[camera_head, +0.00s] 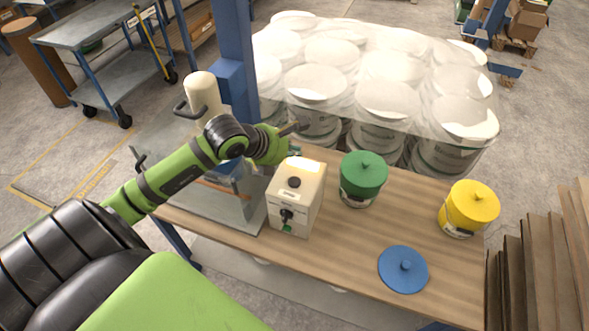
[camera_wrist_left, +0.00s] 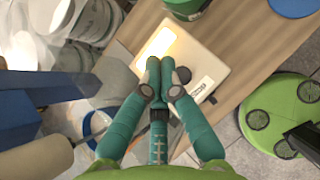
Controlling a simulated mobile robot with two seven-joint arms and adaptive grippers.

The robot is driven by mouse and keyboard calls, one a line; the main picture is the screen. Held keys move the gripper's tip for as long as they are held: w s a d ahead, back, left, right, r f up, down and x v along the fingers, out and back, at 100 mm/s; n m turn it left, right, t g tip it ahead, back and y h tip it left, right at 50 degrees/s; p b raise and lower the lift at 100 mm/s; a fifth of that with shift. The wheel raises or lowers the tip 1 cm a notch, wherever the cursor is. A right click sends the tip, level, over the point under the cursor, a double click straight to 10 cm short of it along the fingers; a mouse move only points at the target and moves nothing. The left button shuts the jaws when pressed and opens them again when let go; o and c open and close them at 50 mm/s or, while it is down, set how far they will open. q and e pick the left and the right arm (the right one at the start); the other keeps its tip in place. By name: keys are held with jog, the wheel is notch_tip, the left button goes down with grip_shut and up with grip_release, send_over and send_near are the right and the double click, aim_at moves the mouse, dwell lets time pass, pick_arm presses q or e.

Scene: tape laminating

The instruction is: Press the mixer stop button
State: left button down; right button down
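My left gripper (camera_head: 286,130) is above the table, behind the beige box and beside the blue column. In the left wrist view its green fingers (camera_wrist_left: 161,78) are together at the tips, with nothing visible between them. The beige box (camera_head: 308,209) has a black round cap (camera_head: 294,182) on top and a dark spout-like part (camera_head: 287,216) with green on its front. The fingertips overlap the box (camera_wrist_left: 203,60) in the wrist view; I cannot tell whether they touch. I cannot make out a stop button. My right gripper is not in view.
A green-lidded tub (camera_head: 363,176), a yellow tub (camera_head: 468,208) and a blue lid (camera_head: 403,269) sit on the wooden table (camera_head: 345,242). A blue column (camera_head: 234,45) and white cylinder (camera_head: 203,92) stand close to my arm. Wrapped white buckets (camera_head: 388,97) are behind the table.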

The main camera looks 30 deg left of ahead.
aim_at(293, 183)
pick_arm(q)
jog(key=shift+f, duration=0.1)
notch_tip(293, 183, down, 8)
jog(key=b, duration=0.5)
jog(key=shift+b, duration=0.3)
jog(key=shift+f+b, duration=0.35)
dwell(1.0)
jog(key=shift+f+b, duration=0.4)
jog(key=shift+b, duration=0.1)
jog(key=shift+f+b, duration=0.45)
dwell(0.4)
jog(key=shift+r, duration=0.1)
dwell(0.3)
jog(key=shift+r+p, duration=0.55)
jog(key=shift+r, duration=0.25)
